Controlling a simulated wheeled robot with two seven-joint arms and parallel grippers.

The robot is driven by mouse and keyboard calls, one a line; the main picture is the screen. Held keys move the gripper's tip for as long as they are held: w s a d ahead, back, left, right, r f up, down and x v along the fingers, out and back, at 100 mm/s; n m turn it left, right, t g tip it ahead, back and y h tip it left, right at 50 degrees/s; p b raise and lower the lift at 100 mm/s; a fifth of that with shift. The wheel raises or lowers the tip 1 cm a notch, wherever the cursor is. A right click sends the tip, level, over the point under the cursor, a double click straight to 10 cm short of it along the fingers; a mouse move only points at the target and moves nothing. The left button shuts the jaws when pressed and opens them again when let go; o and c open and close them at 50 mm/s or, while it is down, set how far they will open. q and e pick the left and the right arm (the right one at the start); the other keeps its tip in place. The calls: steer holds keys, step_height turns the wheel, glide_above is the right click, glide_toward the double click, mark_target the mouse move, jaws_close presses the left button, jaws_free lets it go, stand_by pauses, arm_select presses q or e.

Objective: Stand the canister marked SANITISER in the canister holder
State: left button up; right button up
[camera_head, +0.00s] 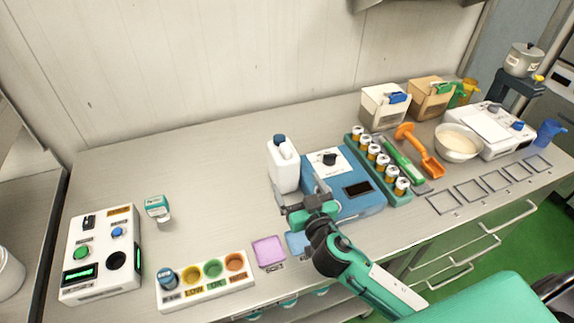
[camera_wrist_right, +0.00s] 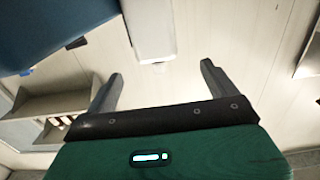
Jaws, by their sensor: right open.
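A white canister (camera_head: 284,166) with a dark blue cap stands upright on the counter, left of the blue device. No label can be read on it, so I cannot confirm that it is the SANITISER one. Its white body also shows in the right wrist view (camera_wrist_right: 150,28), beyond the fingertips. My right gripper (camera_head: 288,208) is in front of the canister, low near the counter. Its two fingers (camera_wrist_right: 160,85) are spread with nothing between them. I cannot pick out the canister holder for certain. My left gripper is not in view.
The blue device (camera_head: 361,205) stands close right of the canister. A green rack (camera_head: 377,165) of small jars is beyond it. A white tray (camera_head: 242,291) with coloured round wells, a pink pad (camera_head: 268,251) and a control box (camera_head: 101,254) lie left. The counter behind is clear.

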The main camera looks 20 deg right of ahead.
mark_target(290, 165)
steer(key=w+p, duration=0.1)
steer(key=w, duration=0.2)
steer(key=w+p, duration=0.1)
steer(key=w, duration=0.3)
steer(key=shift+d+r+p, duration=0.15)
steer(key=shift+p, duration=0.2)
steer(key=shift+w, duration=0.55)
steer(key=w+p, duration=0.2)
steer(key=w, duration=0.2)
steer(key=shift+w, duration=0.55)
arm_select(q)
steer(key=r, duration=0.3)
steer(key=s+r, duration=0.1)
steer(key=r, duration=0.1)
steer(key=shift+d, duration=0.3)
arm_select(e)
jaws_close()
steer(key=shift+r, duration=0.1)
